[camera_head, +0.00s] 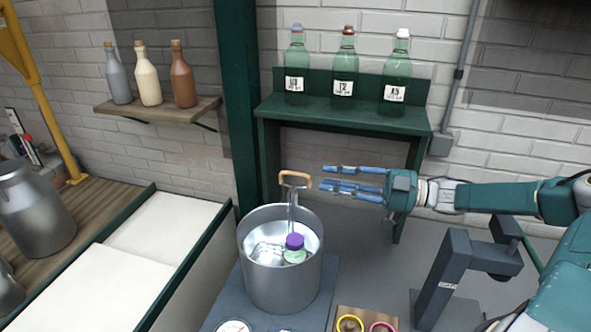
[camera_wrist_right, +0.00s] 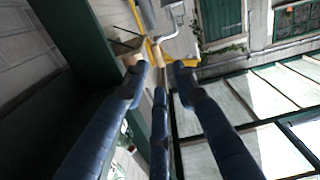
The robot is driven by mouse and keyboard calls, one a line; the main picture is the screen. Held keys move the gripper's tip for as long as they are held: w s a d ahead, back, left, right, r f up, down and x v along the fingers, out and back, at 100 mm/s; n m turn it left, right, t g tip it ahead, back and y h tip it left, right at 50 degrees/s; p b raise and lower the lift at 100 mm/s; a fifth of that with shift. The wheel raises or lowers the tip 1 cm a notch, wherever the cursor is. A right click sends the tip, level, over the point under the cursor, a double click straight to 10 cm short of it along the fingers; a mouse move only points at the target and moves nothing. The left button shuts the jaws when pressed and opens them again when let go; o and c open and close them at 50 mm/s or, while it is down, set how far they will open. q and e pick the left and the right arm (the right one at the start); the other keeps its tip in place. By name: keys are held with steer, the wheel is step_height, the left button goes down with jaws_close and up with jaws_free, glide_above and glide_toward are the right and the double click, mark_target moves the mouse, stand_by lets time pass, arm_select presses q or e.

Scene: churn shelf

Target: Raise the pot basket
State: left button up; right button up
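The metal pot (camera_head: 282,282) stands on a dark base at the lower middle of the head view. The basket's upright rod and tan loop handle (camera_head: 295,174) rise out of it. The basket itself sits low inside the pot and is partly hidden by the wall. A jar with a purple lid (camera_head: 294,241) is inside the pot. My right gripper (camera_head: 325,177) points left, just right of the handle at about its height, with its fingers apart and nothing seen between them. Its spread fingers also show in the right wrist view (camera_wrist_right: 160,78). My left gripper is not in view.
A green shelf (camera_head: 345,115) with three labelled bottles stands behind my right gripper. A wooden wall shelf (camera_head: 160,109) holds three more bottles. A dark post stand (camera_head: 445,275) is below my right arm. A dial (camera_head: 232,326) and colored rings (camera_head: 350,324) lie in front.

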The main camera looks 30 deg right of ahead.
mark_target(303, 176)
steer(key=x, duration=0.9)
steer(key=shift+r+p, duration=0.2)
steer(key=shift+p, duration=0.2)
steer(key=shift+w+a+f, duration=0.15)
steer(key=shift+w+a, duration=0.3)
steer(key=shift+w, duration=0.1)
jaws_close()
